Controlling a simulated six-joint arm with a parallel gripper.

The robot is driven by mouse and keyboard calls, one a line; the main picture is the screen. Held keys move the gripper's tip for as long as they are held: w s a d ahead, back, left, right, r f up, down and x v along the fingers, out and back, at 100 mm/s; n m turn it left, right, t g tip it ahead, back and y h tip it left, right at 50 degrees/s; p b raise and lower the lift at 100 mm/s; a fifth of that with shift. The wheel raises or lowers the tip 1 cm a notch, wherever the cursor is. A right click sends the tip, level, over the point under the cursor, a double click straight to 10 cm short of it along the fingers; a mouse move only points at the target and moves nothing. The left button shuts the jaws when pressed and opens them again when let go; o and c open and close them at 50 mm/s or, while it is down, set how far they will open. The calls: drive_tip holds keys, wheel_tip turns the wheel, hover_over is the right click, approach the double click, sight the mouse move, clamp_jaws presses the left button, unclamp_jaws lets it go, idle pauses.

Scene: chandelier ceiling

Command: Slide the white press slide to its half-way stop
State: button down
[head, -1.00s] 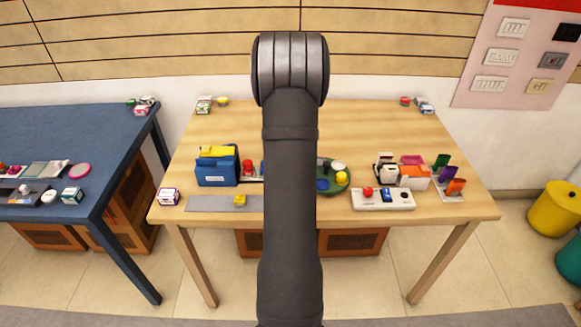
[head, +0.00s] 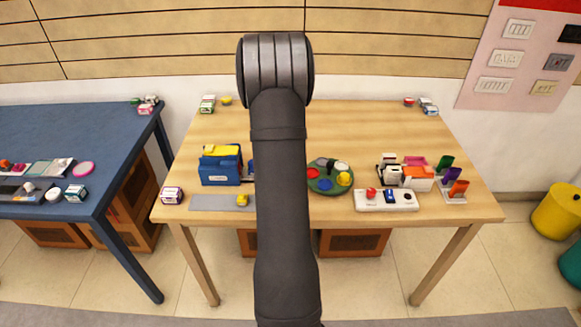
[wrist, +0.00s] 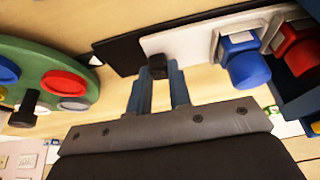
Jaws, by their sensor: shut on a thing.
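The white press slide (wrist: 190,42) shows in the wrist view as a flat white strip beside a dark plate (wrist: 118,50). A short black knob (wrist: 157,64) stands at its left end. My gripper (wrist: 158,74) has its two blue-grey fingers on either side of the knob, shut on it. A blue block (wrist: 243,62) and a red block (wrist: 298,50) stand at the right part of the strip. In the head view my arm hides the gripper and the slide.
A green round board (head: 330,186) with coloured discs lies to the right of my arm. A blue box (head: 220,172) with a yellow top stands to the left. A white panel with buttons (head: 386,201) sits further right. The table's middle back (head: 350,125) is clear.

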drive_tip(key=shift+a, duration=0.85)
drive_tip(key=c, duration=1.3)
unclamp_jaws()
drive_tip(key=v, duration=1.7)
drive_tip(key=shift+s+r, duration=0.15)
wheel_tip(320, 180, up, 5)
drive_tip(key=shift+f, duration=0.1)
